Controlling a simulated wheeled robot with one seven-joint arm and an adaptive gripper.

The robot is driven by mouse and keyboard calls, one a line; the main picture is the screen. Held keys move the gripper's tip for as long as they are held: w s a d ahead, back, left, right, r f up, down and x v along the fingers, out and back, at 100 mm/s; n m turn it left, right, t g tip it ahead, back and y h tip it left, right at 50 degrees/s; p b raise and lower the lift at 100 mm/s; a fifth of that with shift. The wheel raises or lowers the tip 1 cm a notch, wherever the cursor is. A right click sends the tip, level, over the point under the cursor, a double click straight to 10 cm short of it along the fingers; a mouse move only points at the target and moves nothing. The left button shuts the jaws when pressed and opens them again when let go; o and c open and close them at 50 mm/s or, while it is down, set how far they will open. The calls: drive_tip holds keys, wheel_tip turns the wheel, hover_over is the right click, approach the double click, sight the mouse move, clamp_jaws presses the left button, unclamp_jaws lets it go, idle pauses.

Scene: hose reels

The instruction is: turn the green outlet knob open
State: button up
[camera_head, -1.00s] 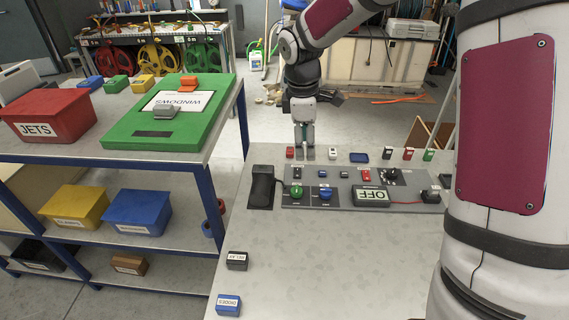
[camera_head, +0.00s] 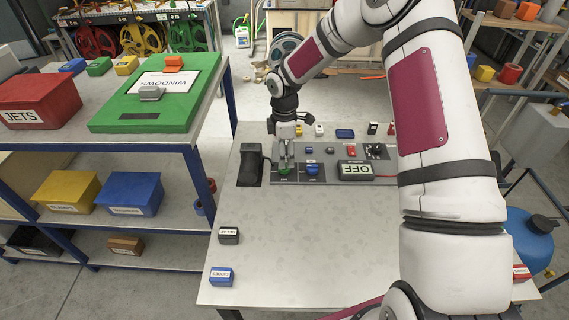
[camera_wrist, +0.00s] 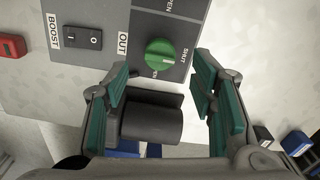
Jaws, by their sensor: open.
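The green outlet knob (camera_head: 286,169) is at the left end of the grey control panel (camera_head: 335,178). In the wrist view the green knob (camera_wrist: 160,53) is round, with a pale line across its ridge and "SHUT" and "OPEN" lettering nearby. "OUT" is printed beside it. My gripper (camera_head: 286,155) points down over the knob and partly hides it in the head view. In the wrist view my gripper (camera_wrist: 163,78) is open, with teal-padded fingers apart on either side of the knob's line. The knob shows beyond the fingertips, and nothing is held. I cannot tell whether they touch it.
A blue knob (camera_head: 312,169) sits close to the right, then an "OFF" display (camera_head: 355,170). A black holder (camera_head: 250,166) stands left of the panel. A rocker switch (camera_wrist: 82,38) is beside the "BOOST" label. The table front is mostly clear.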

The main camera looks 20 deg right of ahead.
drive_tip(key=shift+f, duration=2.35)
drive_tip(key=c, duration=1.1)
